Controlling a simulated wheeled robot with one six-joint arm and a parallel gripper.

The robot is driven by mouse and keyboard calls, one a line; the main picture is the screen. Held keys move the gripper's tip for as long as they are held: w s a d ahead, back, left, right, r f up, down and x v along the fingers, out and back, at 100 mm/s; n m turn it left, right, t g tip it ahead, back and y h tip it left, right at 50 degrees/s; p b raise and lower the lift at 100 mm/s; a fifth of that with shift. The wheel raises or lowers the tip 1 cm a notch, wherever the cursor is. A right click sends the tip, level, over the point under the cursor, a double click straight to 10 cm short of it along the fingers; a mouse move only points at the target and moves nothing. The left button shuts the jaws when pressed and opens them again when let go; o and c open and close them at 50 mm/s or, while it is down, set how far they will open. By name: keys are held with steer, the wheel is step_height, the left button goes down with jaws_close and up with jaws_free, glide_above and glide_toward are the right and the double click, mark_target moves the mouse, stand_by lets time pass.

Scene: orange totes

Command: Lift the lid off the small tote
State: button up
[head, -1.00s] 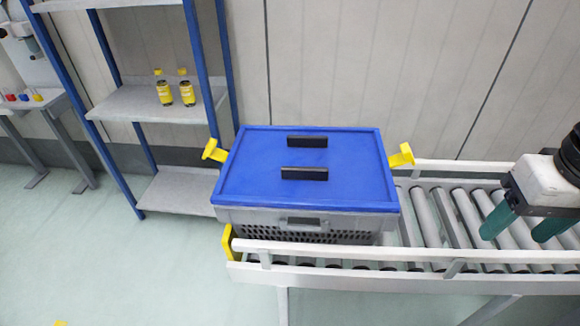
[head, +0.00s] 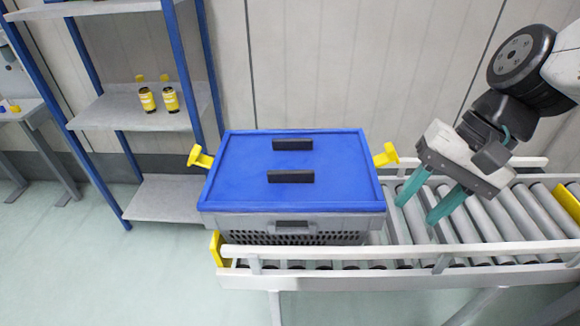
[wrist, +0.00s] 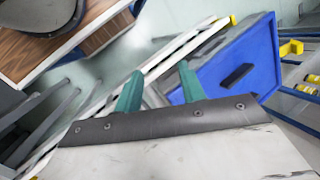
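The small tote (head: 345,237) is a grey crate with perforated sides, standing on the roller conveyor. Its blue lid (head: 240,165) lies flat on top, with two black handle bars, a rear one (head: 293,144) and a front one (head: 290,177). My gripper (head: 420,212) has two green fingers spread apart with nothing between them. It is to the right of the tote, apart from it, over the rollers. In the wrist view the fingers (wrist: 158,88) are in the foreground, and the lid (wrist: 215,72) with one black handle (wrist: 237,76) shows beyond them.
The roller conveyor (head: 500,212) has pale side rails and yellow end brackets beside the tote. A blue-framed shelf (head: 140,112) behind left holds two yellow-labelled bottles (head: 158,98). A wall stands close behind. The floor at front left is clear.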

steer(key=w+a+f+m+g+y, duration=0.1)
steer(key=w+a+f+m+y, duration=0.3)
steer(key=w+a+m+y, duration=0.4)
steer(key=m+t+y, duration=0.1)
steer(key=m+t, duration=0.1)
steer(key=m, duration=0.4)
glide_toward(297, 171)
steer(key=x, duration=0.3)
steer(key=shift+s+a+f, duration=0.1)
steer(key=shift+s+a, duration=0.2)
steer(key=shift+s, duration=0.1)
steer(key=shift+w+a+f, duration=0.1)
steer(key=shift+a+f, duration=0.1)
steer(key=x, duration=0.7)
steer(key=shift+w+a, duration=0.2)
steer(key=shift+w, duration=0.15)
jaws_close()
